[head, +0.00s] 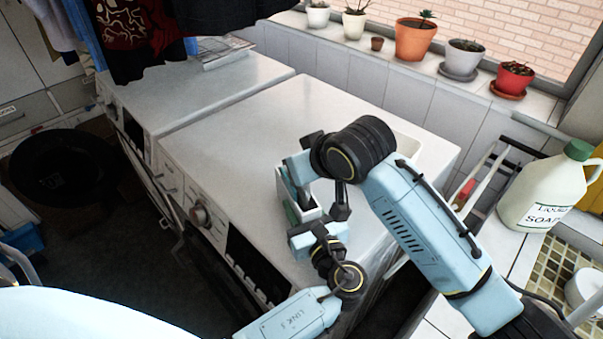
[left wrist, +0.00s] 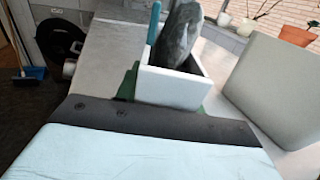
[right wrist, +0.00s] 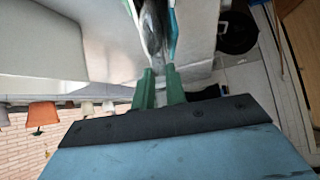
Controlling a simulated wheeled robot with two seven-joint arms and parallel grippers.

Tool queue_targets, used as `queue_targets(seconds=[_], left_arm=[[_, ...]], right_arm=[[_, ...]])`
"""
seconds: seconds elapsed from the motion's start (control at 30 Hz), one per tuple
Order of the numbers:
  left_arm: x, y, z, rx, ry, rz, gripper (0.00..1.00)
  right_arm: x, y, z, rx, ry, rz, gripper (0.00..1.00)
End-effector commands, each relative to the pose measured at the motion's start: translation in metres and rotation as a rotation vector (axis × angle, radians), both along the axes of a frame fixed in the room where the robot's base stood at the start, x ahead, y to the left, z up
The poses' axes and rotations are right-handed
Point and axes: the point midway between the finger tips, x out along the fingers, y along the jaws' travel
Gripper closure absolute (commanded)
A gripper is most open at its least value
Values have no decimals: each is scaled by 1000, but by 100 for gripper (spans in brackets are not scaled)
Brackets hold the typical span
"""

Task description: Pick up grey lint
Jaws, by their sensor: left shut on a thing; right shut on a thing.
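The grey lint (left wrist: 181,38) is a dark grey upright lump in the left wrist view, standing out of a small white open-topped box (left wrist: 168,86). A thin teal piece (left wrist: 154,22) stands beside it. My left gripper (head: 308,222) is shut on the box, with green fingers at its sides. My right gripper (right wrist: 159,82) is shut on the lint (right wrist: 153,28), seen between its green fingertips in the right wrist view. In the head view the box (head: 311,212) is at the washing machine top, and my arms partly hide it and the lint.
A larger white bin (head: 408,140) stands on the white machine top (head: 250,130) behind my right arm. A soap jug (head: 545,190) is at the right by the tiled sink. Potted plants (head: 415,38) line the sill. The back of the machine top is clear.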

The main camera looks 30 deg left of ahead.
Motion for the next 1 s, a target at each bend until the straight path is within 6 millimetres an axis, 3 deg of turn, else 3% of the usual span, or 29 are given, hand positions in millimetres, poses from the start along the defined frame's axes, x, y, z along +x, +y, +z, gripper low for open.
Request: queue_targets(seconds=[0.4,0.53,0.7,1.0], left_arm=[[0,0,0,0,0,0,89],[0,0,0,0,0,1,89],[0,0,0,0,0,0,89],[0,0,0,0,0,0,89]], right_arm=[[-1,1,110,4,-6,3,100],[-1,1,137,2,-4,2,100],[0,0,160,1,-3,1,100],[-1,0,168,0,-1,2,100]])
